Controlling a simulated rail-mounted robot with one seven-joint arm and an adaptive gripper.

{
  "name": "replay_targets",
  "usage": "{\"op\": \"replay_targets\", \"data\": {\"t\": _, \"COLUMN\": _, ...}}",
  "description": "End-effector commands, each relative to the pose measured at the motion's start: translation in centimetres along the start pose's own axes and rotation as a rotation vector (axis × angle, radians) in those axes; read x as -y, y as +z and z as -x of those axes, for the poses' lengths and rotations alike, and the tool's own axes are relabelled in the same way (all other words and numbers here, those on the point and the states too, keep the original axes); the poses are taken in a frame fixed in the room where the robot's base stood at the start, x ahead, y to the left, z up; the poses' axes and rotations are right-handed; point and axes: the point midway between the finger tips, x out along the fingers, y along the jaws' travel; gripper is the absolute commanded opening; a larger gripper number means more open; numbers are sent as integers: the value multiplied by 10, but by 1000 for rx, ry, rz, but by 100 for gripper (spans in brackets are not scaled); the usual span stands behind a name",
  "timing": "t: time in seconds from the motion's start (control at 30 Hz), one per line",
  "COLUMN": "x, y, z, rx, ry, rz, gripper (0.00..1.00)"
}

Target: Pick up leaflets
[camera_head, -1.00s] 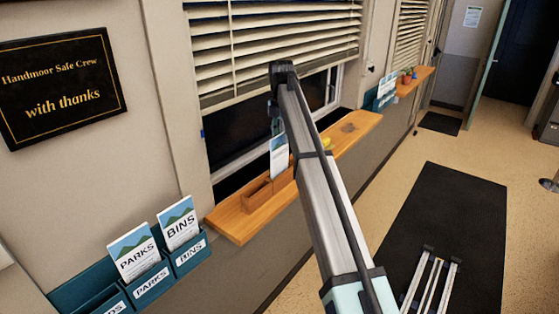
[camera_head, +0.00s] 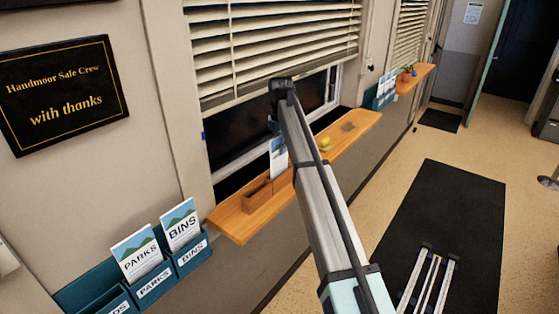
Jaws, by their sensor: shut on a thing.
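My gripper (camera_head: 275,130) is above the wooden sill, partly hidden by my own arm. It is shut on a leaflet (camera_head: 278,158), white with a blue-green picture, which hangs upright below it. The leaflet's lower edge is at the wooden holder (camera_head: 257,193) on the sill; I cannot tell whether it is inside or behind it. A PARKS leaflet (camera_head: 137,254) and a BINS leaflet (camera_head: 181,225) stand in the labelled pockets of the teal wall rack (camera_head: 155,287) at lower left. A third pocket at the left edge shows no leaflet.
The wooden sill (camera_head: 235,224) runs under a window with blinds (camera_head: 270,50); a small yellow thing (camera_head: 325,144) lies on it. A dark mat (camera_head: 450,210) covers the floor at right.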

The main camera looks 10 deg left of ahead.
Motion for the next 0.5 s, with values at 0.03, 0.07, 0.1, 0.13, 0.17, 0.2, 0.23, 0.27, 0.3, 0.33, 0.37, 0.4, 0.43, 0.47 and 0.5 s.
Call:
{"op": "replay_targets", "data": {"t": 0.03, "x": 0, "y": 0, "z": 0, "rx": 0, "ry": 0, "rz": 0, "gripper": 0}}
{"op": "replay_targets", "data": {"t": 0.07, "x": 0, "y": 0, "z": 0, "rx": 0, "ry": 0, "rz": 0, "gripper": 0}}
{"op": "replay_targets", "data": {"t": 0.1, "x": 0, "y": 0, "z": 0, "rx": 0, "ry": 0, "rz": 0, "gripper": 0}}
{"op": "replay_targets", "data": {"t": 0.13, "x": 0, "y": 0, "z": 1, "rx": 0, "ry": 0, "rz": 0, "gripper": 0}}
{"op": "replay_targets", "data": {"t": 0.17, "x": 0, "y": 0, "z": 1, "rx": 0, "ry": 0, "rz": 0, "gripper": 0}}
{"op": "replay_targets", "data": {"t": 0.2, "x": 0, "y": 0, "z": 2, "rx": 0, "ry": 0, "rz": 0, "gripper": 0}}
{"op": "replay_targets", "data": {"t": 0.23, "x": 0, "y": 0, "z": 3, "rx": 0, "ry": 0, "rz": 0, "gripper": 0}}
{"op": "replay_targets", "data": {"t": 0.27, "x": 0, "y": 0, "z": 4, "rx": 0, "ry": 0, "rz": 0, "gripper": 0}}
{"op": "replay_targets", "data": {"t": 0.3, "x": 0, "y": 0, "z": 7, "rx": 0, "ry": 0, "rz": 0, "gripper": 0}}
{"op": "replay_targets", "data": {"t": 0.33, "x": -1, "y": 0, "z": 9, "rx": 0, "ry": 0, "rz": 0, "gripper": 0}}
{"op": "replay_targets", "data": {"t": 0.37, "x": -1, "y": 1, "z": 11, "rx": 0, "ry": 0, "rz": 0, "gripper": 0}}
{"op": "replay_targets", "data": {"t": 0.4, "x": -1, "y": 1, "z": 14, "rx": 0, "ry": 0, "rz": 0, "gripper": 0}}
{"op": "replay_targets", "data": {"t": 0.43, "x": -1, "y": 1, "z": 17, "rx": 1, "ry": 1, "rz": 0, "gripper": 0}}
{"op": "replay_targets", "data": {"t": 0.47, "x": -1, "y": 1, "z": 20, "rx": 1, "ry": 1, "rz": 0, "gripper": 0}}
{"op": "replay_targets", "data": {"t": 0.5, "x": -1, "y": 1, "z": 26, "rx": 1, "ry": 2, "rz": 0, "gripper": 0}}
